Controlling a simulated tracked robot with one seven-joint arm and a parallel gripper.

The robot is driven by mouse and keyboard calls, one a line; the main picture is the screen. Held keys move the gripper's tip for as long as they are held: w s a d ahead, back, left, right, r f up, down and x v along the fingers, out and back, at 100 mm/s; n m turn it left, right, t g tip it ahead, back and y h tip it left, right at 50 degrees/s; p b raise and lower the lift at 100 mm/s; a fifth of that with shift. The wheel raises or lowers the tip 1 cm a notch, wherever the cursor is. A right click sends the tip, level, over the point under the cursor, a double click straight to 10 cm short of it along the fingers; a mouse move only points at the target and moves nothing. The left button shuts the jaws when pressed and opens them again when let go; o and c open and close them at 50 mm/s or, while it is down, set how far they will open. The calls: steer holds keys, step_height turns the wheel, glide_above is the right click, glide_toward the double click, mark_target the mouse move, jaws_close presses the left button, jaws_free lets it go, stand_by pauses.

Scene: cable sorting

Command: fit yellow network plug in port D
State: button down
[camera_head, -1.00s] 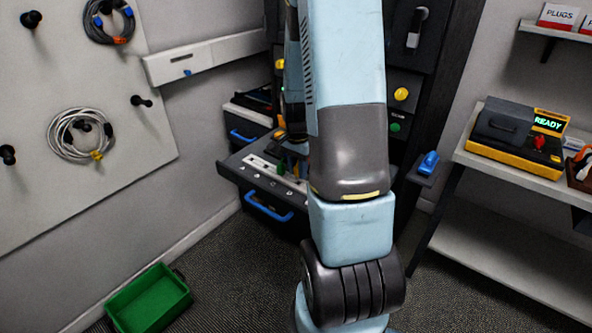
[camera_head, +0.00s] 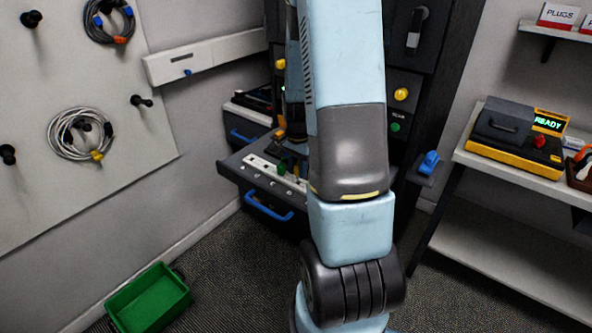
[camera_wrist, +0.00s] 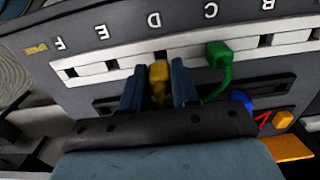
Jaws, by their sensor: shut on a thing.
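My gripper (camera_wrist: 158,84) is shut on the yellow network plug (camera_wrist: 158,73) in the wrist view, with one dark blue finger on each side of it. The letters appear upside down. In the head view, the arm mostly hides the gripper and plug in front of the pulled-out panel (camera_head: 232,170).
A green plug (camera_wrist: 219,53) with its cable sits at port C, right beside the gripper. A blue plug (camera_wrist: 240,98) lies lower right. Ports E (camera_wrist: 112,64) and F (camera_wrist: 70,72) look empty. A green bin (camera_head: 150,300) stands on the floor.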

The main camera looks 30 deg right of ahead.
steer(key=shift+f, duration=1.4)
stand_by(1.7)
steer(key=c, duration=0.8)
jaws_free()
steer(key=shift+o, duration=0.3)
steer(key=o, duration=0.5)
steer(key=shift+w, duration=0.1)
steer(key=shift+c, duration=0.2)
steer(key=shift+r, duration=0.15)
steer(key=shift+r, duration=3.35)
